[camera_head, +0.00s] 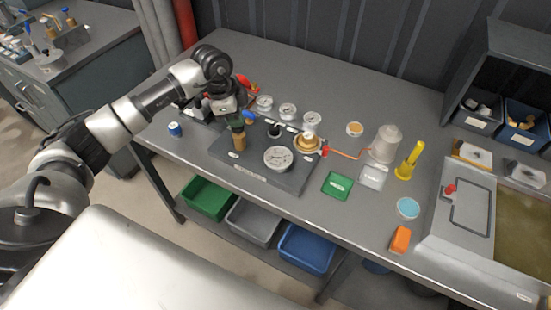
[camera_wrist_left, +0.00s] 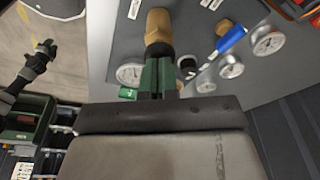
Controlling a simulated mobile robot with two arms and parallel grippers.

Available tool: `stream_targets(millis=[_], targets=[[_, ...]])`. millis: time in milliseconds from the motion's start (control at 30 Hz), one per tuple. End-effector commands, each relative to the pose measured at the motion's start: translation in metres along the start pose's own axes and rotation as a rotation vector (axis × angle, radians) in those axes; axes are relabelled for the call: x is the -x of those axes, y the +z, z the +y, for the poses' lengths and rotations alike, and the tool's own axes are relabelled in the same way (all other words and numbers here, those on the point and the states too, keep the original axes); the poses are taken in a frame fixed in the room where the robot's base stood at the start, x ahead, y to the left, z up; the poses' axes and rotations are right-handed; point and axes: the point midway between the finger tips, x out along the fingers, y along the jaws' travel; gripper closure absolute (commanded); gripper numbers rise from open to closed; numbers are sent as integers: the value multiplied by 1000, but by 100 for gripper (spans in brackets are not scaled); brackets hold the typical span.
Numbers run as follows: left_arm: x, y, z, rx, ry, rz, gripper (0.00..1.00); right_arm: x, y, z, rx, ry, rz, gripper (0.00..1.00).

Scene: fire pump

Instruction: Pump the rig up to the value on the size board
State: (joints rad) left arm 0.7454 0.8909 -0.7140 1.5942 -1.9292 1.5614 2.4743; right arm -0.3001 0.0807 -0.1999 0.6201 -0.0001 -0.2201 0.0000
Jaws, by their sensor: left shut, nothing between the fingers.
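The pump rig is a dark grey panel (camera_head: 262,180) on the bench with a large white dial gauge (camera_head: 278,158) near its front edge. A tan cylindrical handle (camera_head: 240,141) stands at the panel's left side; it also shows in the left wrist view (camera_wrist_left: 158,27). My left gripper (camera_head: 236,122) is shut and empty, its green fingertips (camera_wrist_left: 158,64) right at the handle's end. I cannot tell whether they touch it. A blue lever (camera_head: 249,118) is close by. A brass fitting (camera_head: 306,143) sits at the panel's right. I cannot read the dial or identify the size board. My right gripper is out of view.
Smaller gauges (camera_head: 287,110) line the panel's back. A blue-capped item (camera_head: 175,129) is at left. The bench front has some free room.

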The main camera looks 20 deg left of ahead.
Motion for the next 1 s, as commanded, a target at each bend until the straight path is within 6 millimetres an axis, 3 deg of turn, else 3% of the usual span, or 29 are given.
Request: stream_targets(millis=[100, 333, 800, 1000], targets=[[-9, 2, 1, 1, 6, -3, 100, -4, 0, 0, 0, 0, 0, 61], [-6, 1, 2, 0, 6, -4, 100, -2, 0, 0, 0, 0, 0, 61], [25, -5, 1, 0, 5, -3, 100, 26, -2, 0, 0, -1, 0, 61], [27, -5, 1, 0, 4, -2, 100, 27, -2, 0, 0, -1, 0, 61]])
